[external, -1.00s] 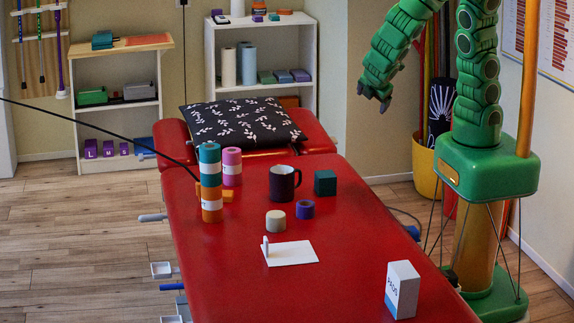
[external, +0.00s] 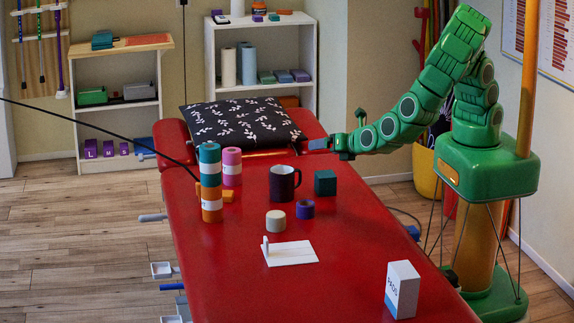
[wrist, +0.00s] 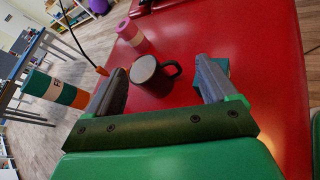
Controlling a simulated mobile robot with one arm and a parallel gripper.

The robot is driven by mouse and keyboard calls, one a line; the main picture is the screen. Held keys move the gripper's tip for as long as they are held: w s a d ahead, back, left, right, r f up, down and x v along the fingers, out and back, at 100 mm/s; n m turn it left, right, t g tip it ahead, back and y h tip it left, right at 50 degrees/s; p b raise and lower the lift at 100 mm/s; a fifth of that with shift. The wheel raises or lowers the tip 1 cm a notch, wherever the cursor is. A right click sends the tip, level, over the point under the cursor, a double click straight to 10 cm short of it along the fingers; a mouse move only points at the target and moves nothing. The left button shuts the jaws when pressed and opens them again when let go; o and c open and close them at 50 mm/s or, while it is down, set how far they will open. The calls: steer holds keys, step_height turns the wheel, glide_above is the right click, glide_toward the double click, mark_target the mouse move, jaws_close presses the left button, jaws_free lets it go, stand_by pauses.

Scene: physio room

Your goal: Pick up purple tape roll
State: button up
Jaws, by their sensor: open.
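The purple tape roll (external: 305,209) sits on the red treatment table (external: 345,270), in front of the dark mug (external: 285,183) and right of a cream roll (external: 276,221). It does not show in the wrist view, where my gripper body covers the near part of the table. My gripper (external: 322,144) is at the table's right side, above and behind the tape roll and clear of it. The wrist view shows its jaws (wrist: 160,66) open and empty, with the mug (wrist: 150,76) beyond them.
A teal cube (external: 325,182) stands behind and right of the tape roll. A teal-and-orange stack (external: 210,182) and a pink roll (external: 232,166) stand left. The table's right front is mostly clear.

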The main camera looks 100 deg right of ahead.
mark_target(314, 207)
steer(key=a+f+n+t+y, duration=0.1)
steer(key=a+f+n, duration=0.1)
steer(key=a+f, duration=0.2)
steer(key=w+a+f+n+t+y, duration=0.1)
steer(key=a+f+n, duration=0.2)
steer(key=f, duration=0.1)
steer(key=a+f+n+t+y, duration=0.1)
steer(key=a+f+n, duration=0.2)
steer(key=a+f, duration=0.1)
steer(key=shift+w+a+t, duration=0.15)
steer(key=shift+a+t, duration=0.15)
steer(key=shift+a, duration=0.05)
steer(key=shift+w+f+n+y, duration=0.1)
steer(key=shift+f+n+y, duration=0.05)
steer(key=shift+n+y, duration=0.15)
steer(key=shift+x, duration=3.75)
steer(key=c, duration=1.1)
steer(key=shift+c, duration=0.2)
